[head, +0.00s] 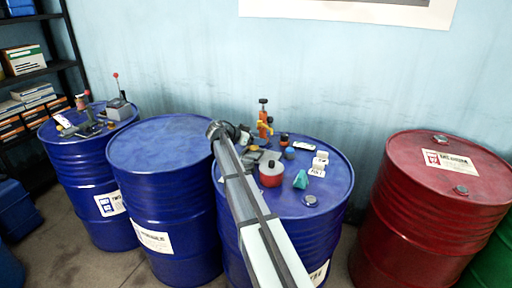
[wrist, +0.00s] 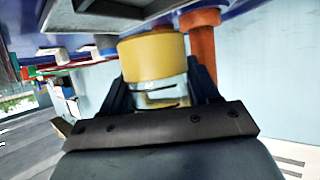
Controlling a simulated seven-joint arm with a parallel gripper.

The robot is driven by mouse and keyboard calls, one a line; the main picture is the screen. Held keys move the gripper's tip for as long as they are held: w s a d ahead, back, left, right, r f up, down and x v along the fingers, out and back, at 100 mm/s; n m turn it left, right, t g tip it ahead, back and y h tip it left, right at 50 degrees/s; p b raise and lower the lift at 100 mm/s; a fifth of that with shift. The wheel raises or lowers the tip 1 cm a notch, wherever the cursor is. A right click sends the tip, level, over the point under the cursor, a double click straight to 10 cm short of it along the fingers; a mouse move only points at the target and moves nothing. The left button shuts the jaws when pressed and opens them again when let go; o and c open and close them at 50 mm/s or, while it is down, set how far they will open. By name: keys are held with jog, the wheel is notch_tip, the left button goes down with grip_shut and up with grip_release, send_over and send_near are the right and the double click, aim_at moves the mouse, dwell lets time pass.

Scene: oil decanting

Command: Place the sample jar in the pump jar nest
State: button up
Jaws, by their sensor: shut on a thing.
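The sample jar (wrist: 152,58) has a yellow lid and a clear glass body. In the wrist view it sits between the two dark fingers of my gripper (wrist: 160,88), which is shut on it. An orange post, apparently the pump (wrist: 203,48), stands just to the right of the jar. In the head view the orange pump (head: 263,120) stands at the back of a blue drum top, and my gripper (head: 244,136) is close to its left. A grey framed plate (wrist: 95,22) is near the jar; I cannot tell whether it is the nest. The jar's seating is unclear.
On the same drum (head: 335,190) are a red pot (head: 271,174), a teal object (head: 301,179), white blocks (head: 319,164) and small dark items. Another blue drum (head: 160,145) to the left has a clear top. A red drum (head: 435,180) stands right.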

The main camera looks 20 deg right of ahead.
aim_at(255, 146)
jog(key=shift+f, duration=1.9)
jog(key=shift+f, duration=0.1)
jog(key=o, duration=1.1)
jog(key=shift+o, duration=0.2)
jog(key=shift+a+r, duration=0.25)
jog(key=v, duration=1.1)
jog(key=shift+a, duration=0.2)
jog(key=shift+s+r, duration=0.1)
